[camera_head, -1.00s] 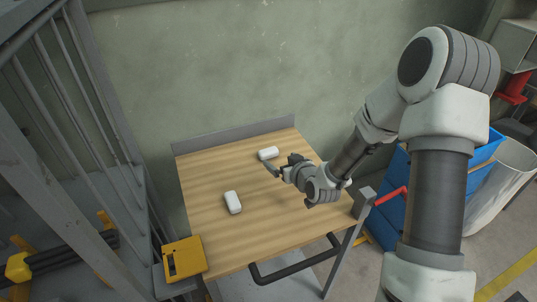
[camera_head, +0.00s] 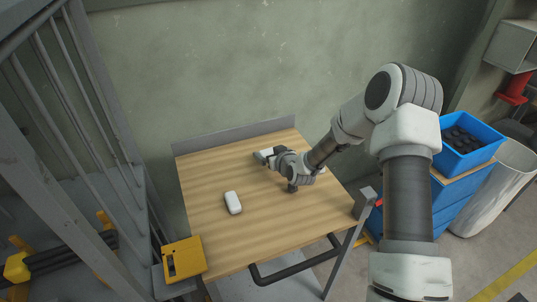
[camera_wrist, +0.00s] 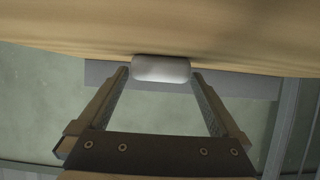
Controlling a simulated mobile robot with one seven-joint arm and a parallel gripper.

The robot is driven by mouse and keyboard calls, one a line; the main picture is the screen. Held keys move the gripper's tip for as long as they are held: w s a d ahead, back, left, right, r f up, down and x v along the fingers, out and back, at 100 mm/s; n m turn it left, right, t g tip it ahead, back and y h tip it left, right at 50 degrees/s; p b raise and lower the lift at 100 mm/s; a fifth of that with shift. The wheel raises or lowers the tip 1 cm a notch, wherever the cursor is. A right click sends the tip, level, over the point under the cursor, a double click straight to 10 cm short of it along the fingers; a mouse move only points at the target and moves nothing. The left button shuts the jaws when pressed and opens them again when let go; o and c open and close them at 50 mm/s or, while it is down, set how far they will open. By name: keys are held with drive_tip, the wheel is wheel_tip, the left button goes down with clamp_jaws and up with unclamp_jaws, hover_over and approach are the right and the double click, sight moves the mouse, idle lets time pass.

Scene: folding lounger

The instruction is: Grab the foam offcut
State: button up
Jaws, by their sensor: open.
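Two small white blocks with rounded edges lie on the wooden table; they look alike, and I cannot tell by looks alone which is the foam offcut. The far block (camera_wrist: 162,68) shows in the wrist view, lying crosswise at the fingertips. In the head view it is mostly hidden behind my gripper (camera_head: 262,157). My gripper is open, and in the wrist view its fingertips (camera_wrist: 160,76) stand either side of this block; whether they touch it I cannot tell. The near block (camera_head: 233,203) lies by itself, left of the gripper.
The wooden table (camera_head: 215,235) has a grey raised back edge (camera_head: 230,136) by the wall. A yellow object (camera_head: 184,259) sits at its front left corner. Blue bins (camera_head: 468,140) stand to the right, a grey railed frame to the left. The table's front middle is clear.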

drive_tip(key=c, duration=1)
drive_tip(key=shift+r, duration=0.15)
